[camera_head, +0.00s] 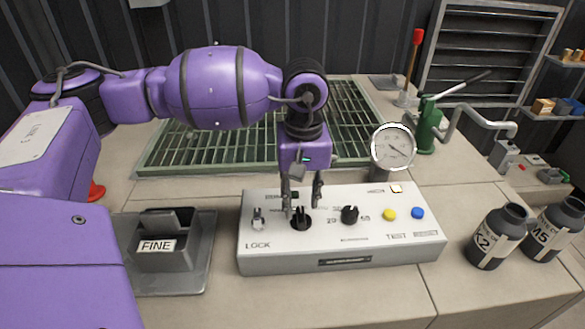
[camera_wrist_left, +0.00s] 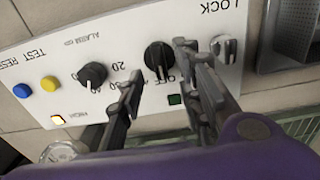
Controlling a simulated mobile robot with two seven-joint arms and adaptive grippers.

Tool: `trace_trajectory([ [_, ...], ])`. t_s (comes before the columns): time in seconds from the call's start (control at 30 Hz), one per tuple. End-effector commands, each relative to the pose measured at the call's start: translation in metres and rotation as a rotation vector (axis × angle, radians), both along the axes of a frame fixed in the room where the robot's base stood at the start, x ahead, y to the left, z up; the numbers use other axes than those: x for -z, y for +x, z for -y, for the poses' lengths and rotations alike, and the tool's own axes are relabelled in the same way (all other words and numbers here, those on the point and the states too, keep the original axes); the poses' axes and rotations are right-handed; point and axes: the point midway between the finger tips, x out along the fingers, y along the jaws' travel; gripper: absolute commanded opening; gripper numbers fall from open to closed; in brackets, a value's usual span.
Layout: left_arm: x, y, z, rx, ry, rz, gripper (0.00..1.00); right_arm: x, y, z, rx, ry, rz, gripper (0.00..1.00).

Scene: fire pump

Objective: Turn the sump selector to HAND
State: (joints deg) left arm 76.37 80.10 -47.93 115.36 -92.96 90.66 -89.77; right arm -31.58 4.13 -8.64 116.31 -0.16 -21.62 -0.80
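The white control box (camera_head: 340,255) sits on the bench in front of my left gripper (camera_head: 301,198). Its left black knob (camera_head: 301,223), by the OFF lettering, appears to be the sump selector; it also shows in the left wrist view (camera_wrist_left: 158,56). My left gripper points down at this knob, fingers apart on either side of it. In the left wrist view, the fingertips (camera_wrist_left: 157,62) also flank it. I cannot tell whether they touch it. The fingers hide part of its labels, and I cannot read its setting for sure. My right gripper is out of view.
Beside the selector are the LOCK switch (camera_head: 258,219) and a second black knob (camera_head: 349,215). Yellow (camera_head: 390,214) and blue (camera_head: 418,213) buttons sit further right. A gauge (camera_head: 393,148) stands behind the box. Dark bottles (camera_head: 497,238) stand right, a FINE-labelled block (camera_head: 165,248) left.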

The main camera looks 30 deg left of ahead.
Motion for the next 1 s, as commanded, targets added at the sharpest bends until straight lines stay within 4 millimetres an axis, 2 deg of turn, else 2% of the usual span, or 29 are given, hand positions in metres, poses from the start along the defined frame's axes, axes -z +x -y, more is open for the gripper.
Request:
trace_trajectory([
  [0.1,0.022,-0.002,0.000,-0.002,-0.001,-0.006,0.33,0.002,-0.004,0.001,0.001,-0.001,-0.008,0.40],
  [0.3,0.044,-0.001,0.000,-0.002,-0.003,-0.004,0.33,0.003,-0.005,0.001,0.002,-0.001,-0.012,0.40],
  [0.63,0.049,-0.001,0.000,-0.003,-0.003,-0.004,0.33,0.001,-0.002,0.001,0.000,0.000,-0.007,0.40],
  [0.9,0.049,-0.001,0.000,-0.003,-0.003,-0.003,0.00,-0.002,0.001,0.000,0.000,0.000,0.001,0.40],
  [1.0,0.049,-0.001,0.000,-0.003,-0.003,-0.003,0.00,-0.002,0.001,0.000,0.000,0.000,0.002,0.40],
])
